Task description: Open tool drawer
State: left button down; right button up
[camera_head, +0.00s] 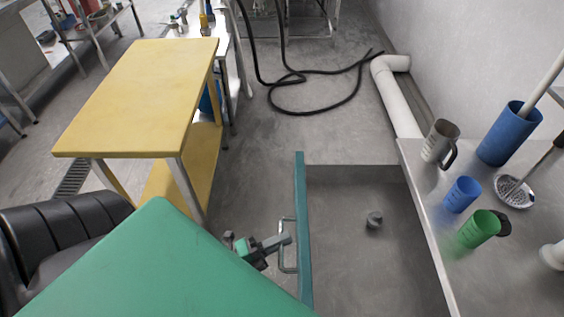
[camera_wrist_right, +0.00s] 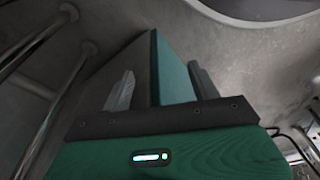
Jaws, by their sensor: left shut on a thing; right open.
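The tool drawer stands open in the head view. Its teal front panel (camera_head: 304,235) is at the left, and its grey inside (camera_head: 345,250) lies between that panel and the metal counter. A bar handle (camera_head: 287,232) is on the panel's outer face. My left gripper (camera_head: 284,241) is at this handle and shut on it; a green shape in front hides much of the arm. My right gripper (camera_wrist_right: 162,88) shows only in the right wrist view. It is open, with a teal panel (camera_wrist_right: 172,70) beyond and between its fingers; I cannot tell how far off.
A small metal piece (camera_head: 374,222) lies in the drawer. The metal counter (camera_head: 425,205) at right holds a blue cup (camera_head: 462,195), a green cup (camera_head: 478,228) and a steel jug (camera_head: 440,140). A yellow table (camera_head: 145,90) stands at left. Black hose (camera_head: 310,110) lies on the floor behind.

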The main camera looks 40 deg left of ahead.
pick_arm(q)
jog(key=c, duration=1.5)
grip_release()
jog(key=shift+o, duration=0.2)
jog(key=shift+s+a+f, duration=0.1)
jog(key=shift+s+a, duration=0.05)
jog(key=shift+s, duration=0.1)
jog(key=b+v, duration=0.1)
jog(key=v, duration=1.2)
pick_arm(e)
jog(key=r, duration=0.4)
jog(key=shift+w+a, duration=0.2)
jog(key=shift+w, duration=0.15)
pick_arm(q)
jog(key=shift+s+a, duration=0.1)
pick_arm(e)
jog(key=shift+s+f, duration=0.1)
